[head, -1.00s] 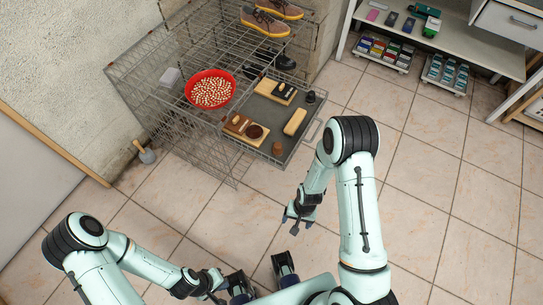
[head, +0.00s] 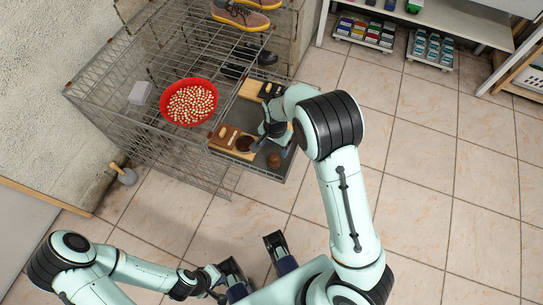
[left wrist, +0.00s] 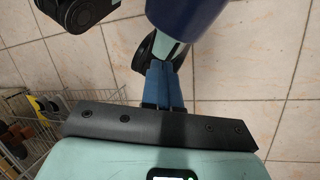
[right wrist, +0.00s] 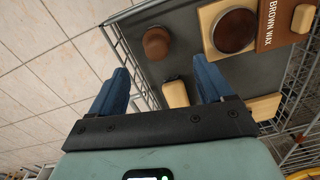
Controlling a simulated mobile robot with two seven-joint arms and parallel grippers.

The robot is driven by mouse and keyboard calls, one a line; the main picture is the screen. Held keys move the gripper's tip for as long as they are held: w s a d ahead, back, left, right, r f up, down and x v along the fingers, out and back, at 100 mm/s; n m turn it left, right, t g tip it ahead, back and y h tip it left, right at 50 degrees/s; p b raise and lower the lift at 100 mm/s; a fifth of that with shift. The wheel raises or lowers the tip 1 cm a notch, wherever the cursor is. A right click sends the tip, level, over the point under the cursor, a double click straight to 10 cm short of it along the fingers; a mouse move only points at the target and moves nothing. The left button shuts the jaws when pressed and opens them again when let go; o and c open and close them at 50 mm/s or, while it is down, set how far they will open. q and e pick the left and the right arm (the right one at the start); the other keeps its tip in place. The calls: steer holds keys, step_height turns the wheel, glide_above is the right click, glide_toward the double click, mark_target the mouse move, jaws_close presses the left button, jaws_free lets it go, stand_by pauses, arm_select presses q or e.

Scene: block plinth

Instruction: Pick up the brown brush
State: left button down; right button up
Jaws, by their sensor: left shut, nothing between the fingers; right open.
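My right gripper (head: 272,130) is open and empty over the dark pull-out tray (head: 265,172). In the right wrist view, a pale wooden brush-like block (right wrist: 177,93) shows between the open fingers (right wrist: 162,80), mostly end-on. Whether they straddle it or are above it, I cannot tell. A round brown knob-like piece (right wrist: 157,42) stands just beyond, also in the head view (head: 274,160). A small wooden handle (right wrist: 303,18) lies by the brown wax box (right wrist: 285,38). Which piece is the brown brush is unclear. My left gripper (left wrist: 165,85) is shut and empty above the floor.
A wooden board carries an open brown wax tin (right wrist: 235,30). Wire rack walls (head: 150,145) surround the tray, with a red bowl (head: 189,102) and shoes (head: 240,15) above. A small shovel (head: 126,176) stands left. The tiled floor in front is clear.

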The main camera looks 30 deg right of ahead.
mark_target(274, 157)
step_height(274, 157, down, 5)
steer(key=shift+s+f+b, duration=0.1)
steer(key=shift+s+b, duration=0.05)
steer(key=shift+b, duration=0.3)
steer(key=shift+d+f+b, duration=0.1)
steer(key=shift+f+b, duration=0.55)
steer(key=shift+f, duration=2.4)
steer(key=c, duration=1.1)
steer(key=shift+c, duration=0.2)
steer(key=shift+r, duration=0.15)
step_height(274, 157, up, 20)
steer(key=p, duration=0.4)
steer(key=o, duration=0.5)
steer(key=c, duration=0.4)
